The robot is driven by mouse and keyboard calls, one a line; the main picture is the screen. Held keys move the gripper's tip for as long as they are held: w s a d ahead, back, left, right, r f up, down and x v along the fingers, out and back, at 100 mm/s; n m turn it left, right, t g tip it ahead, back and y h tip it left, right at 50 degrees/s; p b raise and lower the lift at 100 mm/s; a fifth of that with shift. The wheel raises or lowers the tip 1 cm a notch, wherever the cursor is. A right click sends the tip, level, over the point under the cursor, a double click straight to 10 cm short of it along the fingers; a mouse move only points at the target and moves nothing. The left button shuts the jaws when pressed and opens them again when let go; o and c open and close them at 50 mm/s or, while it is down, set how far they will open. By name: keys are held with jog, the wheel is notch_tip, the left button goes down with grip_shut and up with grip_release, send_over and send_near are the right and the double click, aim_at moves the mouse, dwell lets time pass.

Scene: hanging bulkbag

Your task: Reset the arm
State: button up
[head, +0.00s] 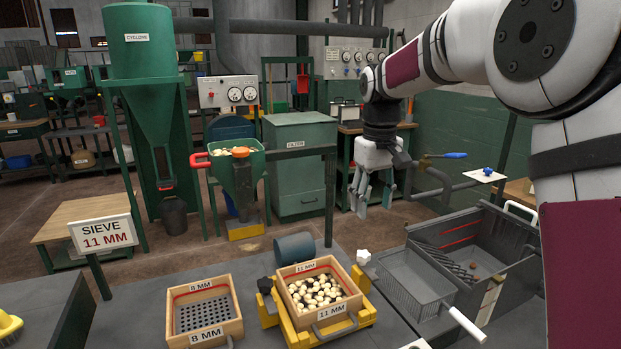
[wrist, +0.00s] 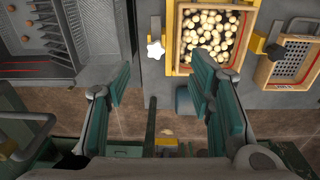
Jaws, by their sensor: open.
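My gripper (head: 374,192) hangs from my arm at right of centre in the head view, fingers pointing down and apart. It is open and empty, raised in the air beyond the table's far edge. In the wrist view my gripper (wrist: 165,92) shows its two green finger pads spread wide with nothing between them. Below and ahead of it are the table's edge and a white star-shaped knob (wrist: 155,50), which also shows in the head view (head: 363,257).
The 11 MM sieve box (head: 319,303), full of pale round pieces, sits in a yellow frame (head: 366,311). An empty 8 MM sieve box (head: 205,314) stands left. A grey bin (head: 480,248) and wire basket (head: 418,289) stand right. A blue-handled valve (head: 447,155) is right of my gripper.

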jog(key=s+r+m+t+p, duration=0.1)
jog(key=s+r, duration=0.3)
jog(key=s, duration=0.6)
jog(key=s+r+m+t+p, duration=0.1)
jog(key=s+r, duration=0.4)
jog(key=s, duration=0.5)
jog(key=s+f+t+p, duration=0.1)
jog(key=s+f, duration=0.1)
jog(key=s, duration=0.6)
jog(key=s+f+m+p, duration=0.1)
jog(key=s+f, duration=0.1)
jog(key=s, duration=0.7)
jog(key=shift+s+d+f+t, duration=0.2)
jog(key=shift+d+f+t, duration=0.1)
jog(key=shift+f+t, duration=0.1)
